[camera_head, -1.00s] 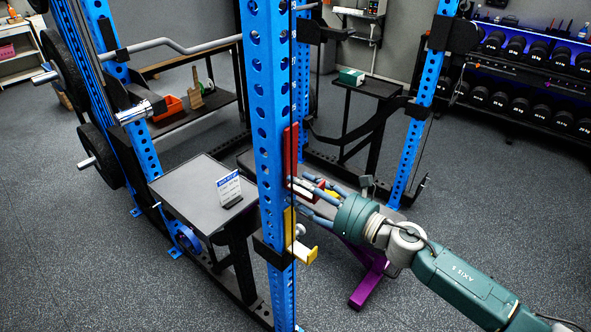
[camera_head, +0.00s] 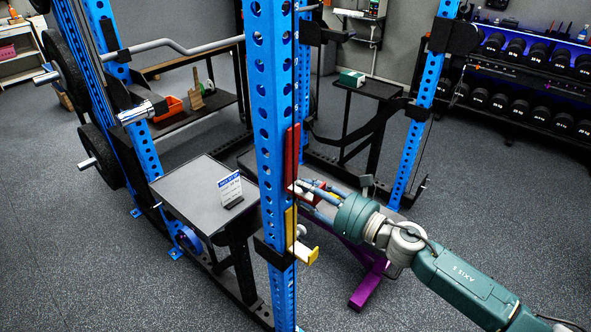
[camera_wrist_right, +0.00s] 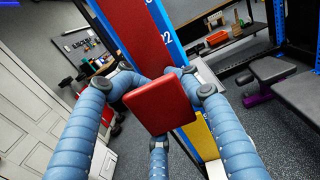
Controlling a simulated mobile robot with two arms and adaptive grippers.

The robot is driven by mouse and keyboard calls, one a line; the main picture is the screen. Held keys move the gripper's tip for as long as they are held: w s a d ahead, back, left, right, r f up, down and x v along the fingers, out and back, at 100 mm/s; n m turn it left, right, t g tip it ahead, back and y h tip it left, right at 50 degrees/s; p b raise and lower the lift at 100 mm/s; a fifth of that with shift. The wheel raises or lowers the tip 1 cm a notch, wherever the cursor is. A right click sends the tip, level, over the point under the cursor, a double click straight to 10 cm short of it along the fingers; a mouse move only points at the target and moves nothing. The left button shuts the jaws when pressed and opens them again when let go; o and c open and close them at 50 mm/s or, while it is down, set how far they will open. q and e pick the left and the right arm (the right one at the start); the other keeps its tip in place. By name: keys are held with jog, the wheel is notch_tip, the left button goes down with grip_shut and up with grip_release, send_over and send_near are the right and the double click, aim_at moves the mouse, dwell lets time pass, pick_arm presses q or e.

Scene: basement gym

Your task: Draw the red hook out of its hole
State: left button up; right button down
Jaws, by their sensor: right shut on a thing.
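The red hook (camera_head: 292,150) stands upright against the near blue post (camera_head: 268,120), at the post's right edge. My right gripper (camera_head: 303,190) reaches in from the right and is shut on the hook's lower part. In the right wrist view the blue fingers (camera_wrist_right: 163,92) close around the hook's red end (camera_wrist_right: 160,106), with one finger below it. The hook's long red plate lies along the post face behind. Its peg and the hole behind it are hidden. My left gripper is not in view.
A yellow hook (camera_head: 305,254) sits on the same post just below. A small table with a sign (camera_head: 230,188) stands left of the post. A purple bench frame (camera_head: 368,285) is behind my right arm. Open floor lies at the front right.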

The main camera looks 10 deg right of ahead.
aim_at(320, 200)
jog(key=shift+s+d+f+b, duration=0.15)
jog(key=shift+d+f+b, duration=0.15)
jog(key=shift+f, duration=0.3)
jog(key=shift+s+d, duration=0.2)
jog(key=shift+s, duration=0.05)
jog(key=shift+v, duration=1.1)
jog(key=shift+s+d+r+b, duration=0.15)
jog(key=shift+s+d+b, duration=0.05)
jog(key=shift+d+b, duration=0.2)
jog(key=shift+s+b, duration=0.2)
jog(key=shift+b, duration=0.15)
jog(key=shift+s+d, duration=0.2)
jog(key=shift+s, duration=0.05)
jog(key=shift+r+b+v, duration=0.1)
jog(key=shift+b+v, duration=0.45)
jog(key=shift+v, duration=0.4)
jog(key=shift+r+b+v, duration=0.15)
jog(key=shift+b+v, duration=0.4)
jog(key=shift+v, duration=0.4)
